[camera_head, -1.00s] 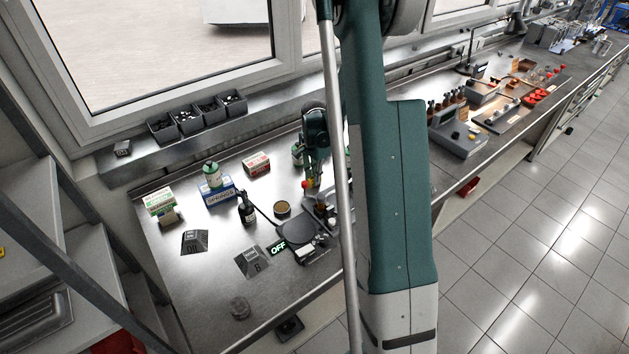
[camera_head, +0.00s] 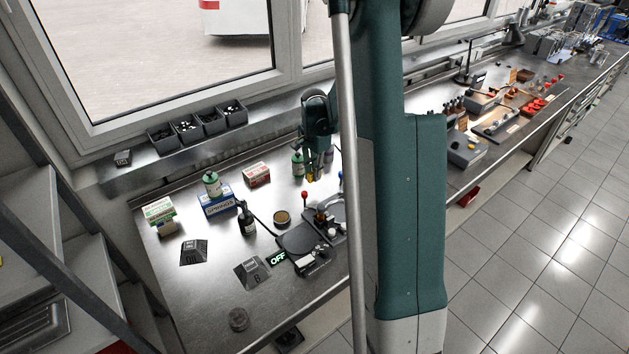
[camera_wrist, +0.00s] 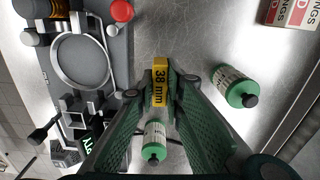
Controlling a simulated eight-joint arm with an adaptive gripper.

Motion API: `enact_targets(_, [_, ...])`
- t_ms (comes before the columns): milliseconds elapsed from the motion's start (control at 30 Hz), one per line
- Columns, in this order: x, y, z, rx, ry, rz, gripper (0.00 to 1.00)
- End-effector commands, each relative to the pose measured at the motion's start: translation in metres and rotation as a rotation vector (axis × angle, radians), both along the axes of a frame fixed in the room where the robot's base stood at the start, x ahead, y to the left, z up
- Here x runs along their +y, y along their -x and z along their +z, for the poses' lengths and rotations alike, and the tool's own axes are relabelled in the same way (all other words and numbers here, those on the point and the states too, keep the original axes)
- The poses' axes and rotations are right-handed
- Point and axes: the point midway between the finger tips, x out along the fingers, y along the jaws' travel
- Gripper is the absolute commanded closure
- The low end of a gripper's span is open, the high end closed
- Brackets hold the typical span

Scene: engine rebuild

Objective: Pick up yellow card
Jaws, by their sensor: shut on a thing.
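The yellow card (camera_wrist: 160,84) is a small yellow piece marked "38 mm" in the wrist view. My gripper (camera_wrist: 176,84) is shut on it, with the card between the green fingertips. In the head view my gripper (camera_head: 314,176) hangs over the back of the bench, and only a small yellow spot of the card (camera_head: 310,178) shows at its tips. The card appears to be above the bench surface, clear of the things below.
A device with a round ring (camera_wrist: 82,52) and a red knob (camera_wrist: 122,11) lies beside the card's left. Green bottles (camera_wrist: 236,86) stand close by. A red-and-white box (camera_head: 256,174), a dark bottle (camera_head: 246,219) and a blue box (camera_head: 217,203) stand further left.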

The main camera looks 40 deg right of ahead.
Motion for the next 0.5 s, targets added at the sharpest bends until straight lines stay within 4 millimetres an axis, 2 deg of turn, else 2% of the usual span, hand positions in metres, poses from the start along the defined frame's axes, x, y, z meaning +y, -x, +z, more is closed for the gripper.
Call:
enact_targets(200, [0.0,0.0,0.018,0.0,0.0,0.0,0.99])
enact_targets(500, [0.0,0.0,0.022,0.0,0.0,0.0,0.99])
